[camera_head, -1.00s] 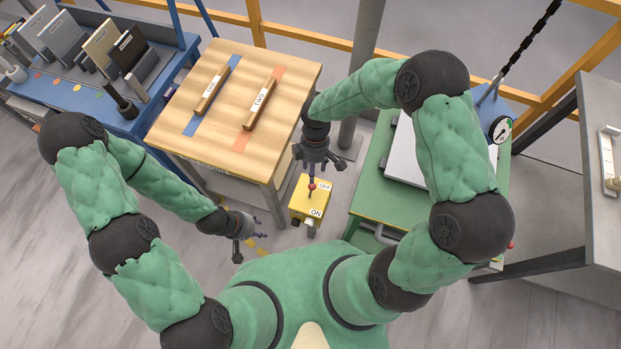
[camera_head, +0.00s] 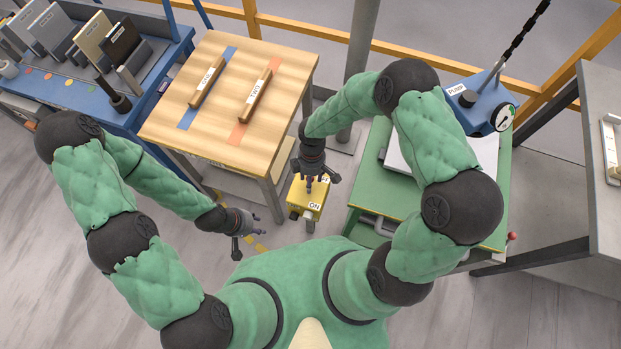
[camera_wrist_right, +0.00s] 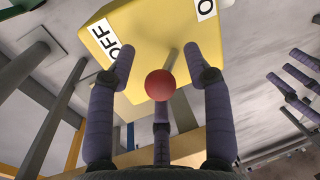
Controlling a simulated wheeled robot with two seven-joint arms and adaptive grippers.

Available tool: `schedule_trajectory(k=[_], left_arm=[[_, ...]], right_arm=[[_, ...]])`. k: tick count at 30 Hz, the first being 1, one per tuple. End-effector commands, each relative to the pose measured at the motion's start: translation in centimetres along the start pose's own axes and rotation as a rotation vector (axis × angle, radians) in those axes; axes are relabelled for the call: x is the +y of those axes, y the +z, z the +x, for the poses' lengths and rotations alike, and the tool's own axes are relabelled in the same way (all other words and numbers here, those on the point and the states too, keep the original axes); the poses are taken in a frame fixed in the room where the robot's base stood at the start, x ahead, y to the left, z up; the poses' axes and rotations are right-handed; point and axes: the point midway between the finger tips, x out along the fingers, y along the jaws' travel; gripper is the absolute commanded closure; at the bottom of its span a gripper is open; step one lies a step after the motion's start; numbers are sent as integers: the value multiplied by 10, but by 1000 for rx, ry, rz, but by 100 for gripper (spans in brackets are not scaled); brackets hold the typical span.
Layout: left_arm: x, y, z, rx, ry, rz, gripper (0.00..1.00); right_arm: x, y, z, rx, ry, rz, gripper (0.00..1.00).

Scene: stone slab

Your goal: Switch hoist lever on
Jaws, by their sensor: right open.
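The yellow hoist box (camera_head: 309,196) stands between the wooden table and the green bench, with an ON label on its near side. In the right wrist view the yellow box (camera_wrist_right: 165,45) shows an OFF label and part of another label. Its lever ends in a red ball (camera_wrist_right: 159,85), which sits between the spread fingers of my right gripper (camera_wrist_right: 160,75). The fingers are open around the ball; I cannot tell whether any touches it. In the head view my right gripper (camera_head: 312,176) is over the box and hides the lever. My left gripper (camera_head: 250,226) hangs empty left of the box, its fingers apart.
The wooden table (camera_head: 290,75) with two wooden bars stands left of the box. The green bench (camera_head: 375,190) is close on the right, with a blue pump (camera_head: 478,108) behind. A yellow rail (camera_head: 300,33) runs along the back.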

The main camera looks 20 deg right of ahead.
Motion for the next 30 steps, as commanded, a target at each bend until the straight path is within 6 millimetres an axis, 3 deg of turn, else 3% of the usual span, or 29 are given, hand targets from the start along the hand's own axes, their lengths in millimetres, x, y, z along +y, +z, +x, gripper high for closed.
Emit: schedule_trajectory(k=[1,6,20,30], left_arm=[[0,0,0,0,0,0,60],[0,0,0,0,0,0,60],[-2,0,7,0,0,0,60],[-14,-2,40,0,0,0,60]], right_arm=[[0,0,0,0,0,0,52],[0,0,0,0,0,0,100],[-1,0,1,-5,27,-1,100],[-8,-2,2,-33,181,2,100]])
